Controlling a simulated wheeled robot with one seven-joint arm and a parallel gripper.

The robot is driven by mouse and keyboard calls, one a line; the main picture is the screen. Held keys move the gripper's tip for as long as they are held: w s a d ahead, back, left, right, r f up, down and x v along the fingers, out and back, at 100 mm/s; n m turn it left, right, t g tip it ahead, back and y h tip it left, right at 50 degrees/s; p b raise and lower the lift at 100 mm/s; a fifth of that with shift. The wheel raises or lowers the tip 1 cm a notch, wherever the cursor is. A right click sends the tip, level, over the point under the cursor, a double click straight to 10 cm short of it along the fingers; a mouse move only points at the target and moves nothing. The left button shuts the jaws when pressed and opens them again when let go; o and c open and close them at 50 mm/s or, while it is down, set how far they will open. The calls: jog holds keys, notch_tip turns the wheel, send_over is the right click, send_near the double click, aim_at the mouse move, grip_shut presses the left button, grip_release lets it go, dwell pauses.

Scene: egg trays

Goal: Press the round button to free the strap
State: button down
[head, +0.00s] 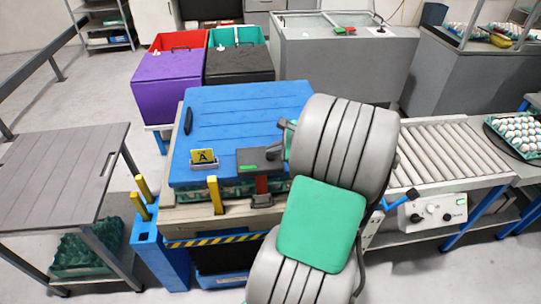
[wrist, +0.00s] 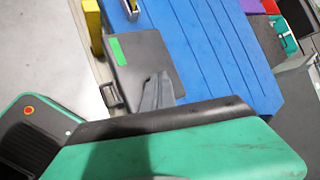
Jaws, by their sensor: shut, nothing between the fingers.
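A blue slatted lid (head: 240,105) covers a stack on the stand. A dark flat box with a green bar (head: 252,157) lies at its front edge; it also shows in the wrist view (wrist: 150,52). A short red strap (head: 262,186) runs down the front below this box to a dark buckle (head: 262,201). My gripper (head: 281,151) is at the right end of the dark box. In the wrist view my gripper (wrist: 157,84) is shut and empty over the box's near edge; contact cannot be told. I cannot make out a round button on the box.
A yellow "A" sign (head: 204,158) stands on the lid left of the box. Yellow posts (head: 215,194) rise at the stand's front. A roller conveyor (head: 450,155) with a knobbed control box (head: 432,213) is right. A grey table (head: 62,172) is left. My arm hides the stand's right side.

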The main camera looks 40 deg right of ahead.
aim_at(273, 157)
jog(key=shift+f, duration=0.4)
dwell(0.5)
jog(key=shift+r+p, duration=1)
jog(key=shift+p, duration=0.05)
notch_tip(273, 157, up, 5)
jog(key=p, duration=0.5)
jog(key=shift+r, duration=0.1)
